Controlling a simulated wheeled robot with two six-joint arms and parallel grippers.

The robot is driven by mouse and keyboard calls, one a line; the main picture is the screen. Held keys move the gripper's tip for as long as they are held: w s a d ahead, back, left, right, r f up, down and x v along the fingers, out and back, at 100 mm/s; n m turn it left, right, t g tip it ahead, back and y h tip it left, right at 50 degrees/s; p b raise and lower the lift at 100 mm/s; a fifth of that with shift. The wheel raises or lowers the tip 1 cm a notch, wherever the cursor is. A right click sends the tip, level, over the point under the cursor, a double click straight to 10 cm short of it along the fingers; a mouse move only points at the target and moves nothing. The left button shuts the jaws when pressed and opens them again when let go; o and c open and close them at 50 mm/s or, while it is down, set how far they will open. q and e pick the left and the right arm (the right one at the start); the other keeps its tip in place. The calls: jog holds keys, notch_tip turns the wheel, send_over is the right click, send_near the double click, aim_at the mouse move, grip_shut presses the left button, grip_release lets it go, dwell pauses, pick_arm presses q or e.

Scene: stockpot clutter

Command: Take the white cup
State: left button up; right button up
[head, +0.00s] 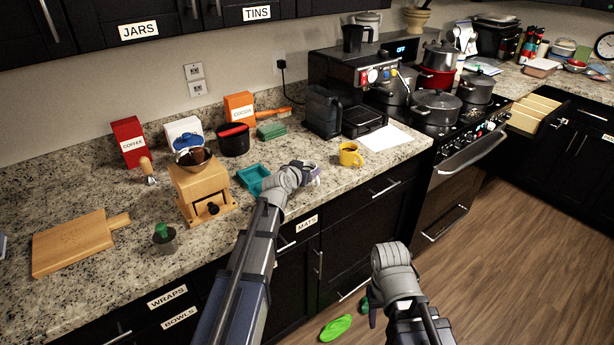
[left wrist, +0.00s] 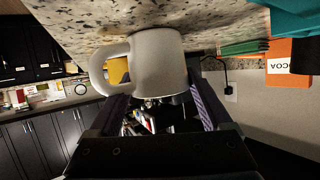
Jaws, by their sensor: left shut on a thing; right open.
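The white cup (left wrist: 158,62) fills the upper middle of the left wrist view, its handle pointing left. My left gripper (head: 312,178) is shut on the cup, over the front of the granite counter. In the left wrist view the cup sits between the jaws, one purple finger (left wrist: 203,100) showing on the right. In the head view my wrist hides most of the cup. I cannot tell whether its base touches the counter. My right gripper (head: 374,306) is open and low in front of the cabinets, its fingers mostly hidden by its wrist.
A yellow mug (head: 350,155) stands just right of the left gripper. A teal tray (head: 252,179) and wooden grinder (head: 201,192) stand left of it. The coffee machine (head: 350,85) is behind. A green object (head: 336,328) lies on the floor.

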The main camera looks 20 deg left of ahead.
pick_arm(q)
jog(key=shift+r, duration=0.1)
notch_tip(320, 180, up, 10)
jog(key=p, duration=1)
